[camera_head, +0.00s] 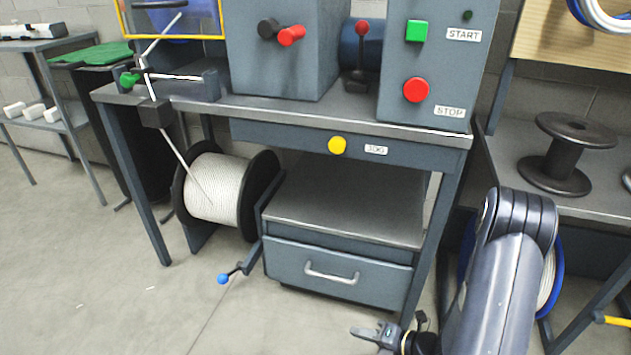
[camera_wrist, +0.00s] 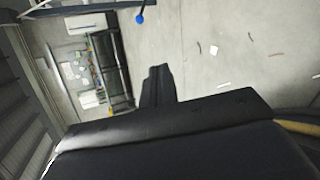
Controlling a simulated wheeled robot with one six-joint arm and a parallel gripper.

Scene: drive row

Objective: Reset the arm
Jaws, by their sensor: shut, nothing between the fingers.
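My gripper (camera_head: 374,332) is at the bottom of the head view, to the right of the middle, low in front of the workbench. It is shut and empty, with its fingers toward the left. My arm comes in from the lower right and its bent joint stands in front of the bench's right leg. In the wrist view my shut gripper (camera_wrist: 158,82) shows as a dark shape over the grey floor. Nothing touches the fingers.
The workbench (camera_head: 300,116) carries START and STOP buttons. Under it are a drawer (camera_head: 340,273), a blue-knobbed crank (camera_head: 223,278) and a white cable reel (camera_head: 218,190). A right-hand table (camera_head: 530,135) holds a black spool (camera_head: 568,152). The floor (camera_head: 110,290) at left is mostly clear.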

